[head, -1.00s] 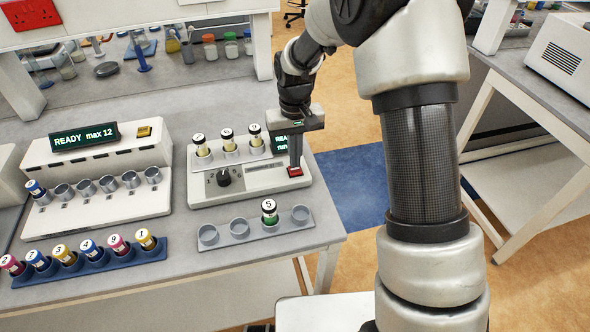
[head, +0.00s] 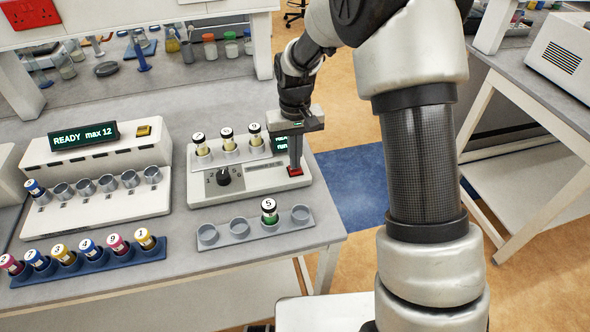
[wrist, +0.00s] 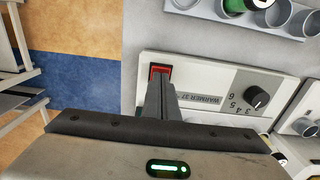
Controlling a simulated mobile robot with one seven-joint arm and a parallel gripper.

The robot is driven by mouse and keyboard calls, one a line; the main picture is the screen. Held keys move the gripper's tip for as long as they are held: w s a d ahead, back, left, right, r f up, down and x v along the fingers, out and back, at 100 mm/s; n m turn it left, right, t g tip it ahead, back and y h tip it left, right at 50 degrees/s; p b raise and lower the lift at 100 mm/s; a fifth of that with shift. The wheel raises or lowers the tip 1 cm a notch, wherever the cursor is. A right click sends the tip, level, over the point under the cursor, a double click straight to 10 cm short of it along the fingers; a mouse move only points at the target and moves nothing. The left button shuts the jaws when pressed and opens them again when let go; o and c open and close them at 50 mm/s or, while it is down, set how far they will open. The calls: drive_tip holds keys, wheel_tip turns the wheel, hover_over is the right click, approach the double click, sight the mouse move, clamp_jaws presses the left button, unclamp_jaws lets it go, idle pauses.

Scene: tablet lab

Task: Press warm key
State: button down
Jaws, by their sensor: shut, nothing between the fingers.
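The warmer (head: 250,183) is a white box with a black dial (head: 223,176), and vials numbered 7, 8 and 9 or similar stand in its rack. Its red key (head: 295,171) is at the front right corner. The wrist view shows the key (wrist: 159,70) beside the "WARMER" label. My gripper (head: 296,166) is shut and empty, pointing down with its fingertips at the red key. In the wrist view the fingertips (wrist: 160,80) overlap the key's lower edge. I cannot tell whether they touch it. A small green display (head: 281,142) reading "READY run" is partly hidden behind my gripper.
A grey rack (head: 238,231) in front holds one green vial numbered 5 (head: 269,212). At left, a white machine (head: 100,190) has a display reading "READY max 12". A blue rack (head: 95,262) holds several vials. The bench's right edge is close to the warmer.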

drive_tip(key=shift+f, duration=0.45)
drive_tip(key=shift+r+p, duration=1.1)
drive_tip(key=shift+r, duration=0.95)
wheel_tip(320, 180, up, 8)
drive_tip(key=p, duration=0.5)
